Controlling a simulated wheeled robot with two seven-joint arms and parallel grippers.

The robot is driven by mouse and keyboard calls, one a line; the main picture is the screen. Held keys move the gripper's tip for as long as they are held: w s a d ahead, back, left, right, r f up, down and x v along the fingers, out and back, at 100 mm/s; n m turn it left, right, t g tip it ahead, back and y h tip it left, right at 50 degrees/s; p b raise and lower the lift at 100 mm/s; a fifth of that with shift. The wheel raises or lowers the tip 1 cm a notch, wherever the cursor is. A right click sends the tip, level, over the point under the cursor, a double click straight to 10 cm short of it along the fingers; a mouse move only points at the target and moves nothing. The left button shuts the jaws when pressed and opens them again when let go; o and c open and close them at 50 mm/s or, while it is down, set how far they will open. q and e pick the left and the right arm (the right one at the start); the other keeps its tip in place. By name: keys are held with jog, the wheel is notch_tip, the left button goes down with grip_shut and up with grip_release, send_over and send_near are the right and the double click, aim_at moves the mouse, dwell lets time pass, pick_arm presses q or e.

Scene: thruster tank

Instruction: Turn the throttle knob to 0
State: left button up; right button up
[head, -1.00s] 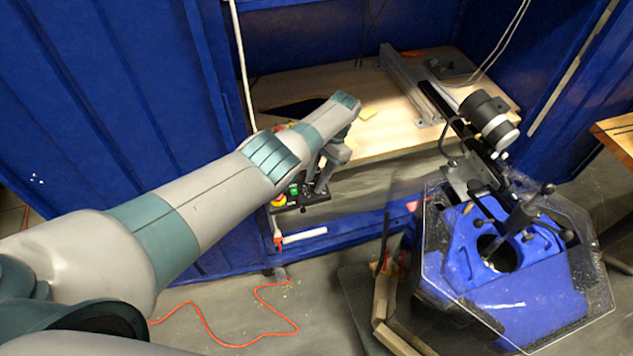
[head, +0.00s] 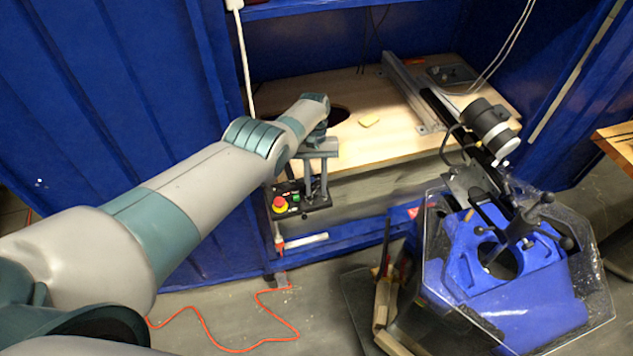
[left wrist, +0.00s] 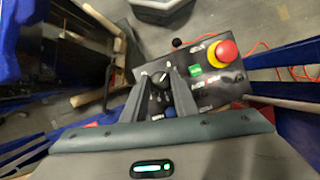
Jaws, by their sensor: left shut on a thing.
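The control box (head: 318,205) is a black panel on the front of the wooden bench, with a red and yellow emergency stop (head: 279,204) and a green button (head: 296,197). My left gripper (head: 315,196) points down at the box, right of these buttons. In the left wrist view, a dark round knob with a white mark (left wrist: 159,77) sits between the fingertips of my left gripper (left wrist: 161,74), which is shut on it. The fingers partly cover the panel and its labels, so the knob's setting cannot be read. My right gripper is out of view.
In the left wrist view, the emergency stop (left wrist: 223,54) and green button (left wrist: 195,69) lie close right of the fingers. A blue machine with a clear guard (head: 520,270) stands at right. An orange cable (head: 245,340) lies on the floor.

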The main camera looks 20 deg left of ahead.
pick_arm(q)
jog(key=shift+n+t+h+p, duration=0.3)
jog(key=shift+n+h+p, duration=0.35)
jog(key=shift+n, duration=0.65)
jog(key=o, duration=1)
jog(key=shift+a, duration=0.1)
jog(key=shift+r, duration=0.15)
